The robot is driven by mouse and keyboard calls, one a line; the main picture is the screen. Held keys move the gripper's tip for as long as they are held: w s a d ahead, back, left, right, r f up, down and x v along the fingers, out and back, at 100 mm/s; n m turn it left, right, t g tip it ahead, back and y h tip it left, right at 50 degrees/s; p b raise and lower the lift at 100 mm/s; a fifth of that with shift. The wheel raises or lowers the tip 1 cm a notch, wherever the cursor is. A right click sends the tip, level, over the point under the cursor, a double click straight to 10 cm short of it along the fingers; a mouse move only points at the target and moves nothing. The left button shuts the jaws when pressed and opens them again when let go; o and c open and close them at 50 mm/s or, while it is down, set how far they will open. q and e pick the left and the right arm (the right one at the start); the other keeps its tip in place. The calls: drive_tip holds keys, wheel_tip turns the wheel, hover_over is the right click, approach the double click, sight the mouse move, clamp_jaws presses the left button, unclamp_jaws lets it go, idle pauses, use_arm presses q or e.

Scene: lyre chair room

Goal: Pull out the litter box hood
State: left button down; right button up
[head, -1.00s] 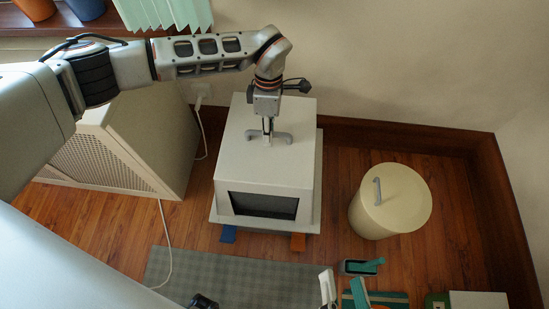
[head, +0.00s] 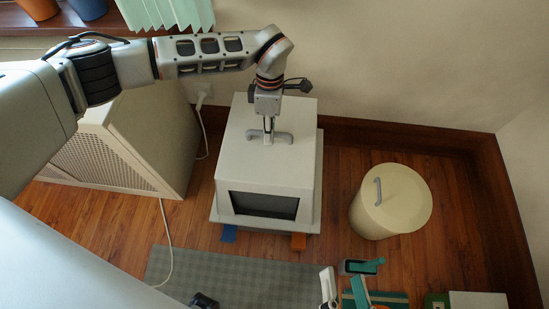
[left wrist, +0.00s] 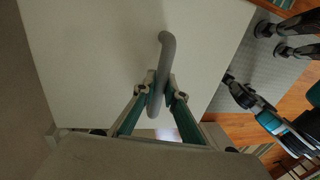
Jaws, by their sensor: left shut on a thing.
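The litter box hood (head: 262,165) is a white box with a dark opening in its front face. It sits on a light grey base (head: 311,226) on the wooden floor. A grey bar handle (head: 285,136) is on its top; it also shows in the left wrist view (left wrist: 167,52). My left gripper (head: 268,136) points down from above and is shut on the handle, with a finger on either side in the left wrist view (left wrist: 160,95). My right gripper (head: 344,284) shows only its spread fingers at the bottom edge, apart from the hood.
A cream bin (head: 392,205) with a grey handle stands right of the hood. A beige cabinet (head: 150,140) stands to the left, with a white cable (head: 164,235) on the floor. A grey mat (head: 240,280) lies in front.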

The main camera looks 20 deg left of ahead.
use_arm(q)
drive_tip(key=shift+w+r+p, duration=0.15)
drive_tip(key=shift+r+p, duration=0.3)
drive_tip(key=shift+r, duration=0.4)
use_arm(e)
drive_tip(key=shift+w+r, duration=0.4)
drive_tip(key=shift+r, duration=0.45)
use_arm(q)
drive_tip(key=shift+r+p, duration=0.55)
drive_tip(key=shift+r, duration=0.45)
use_arm(e)
drive_tip(key=shift+w+r+t, duration=0.2)
drive_tip(key=shift+r, duration=0.35)
drive_tip(key=shift+w+r+t, duration=0.2)
drive_tip(key=shift+r, duration=0.3)
use_arm(q)
drive_tip(key=shift+f, duration=0.1)
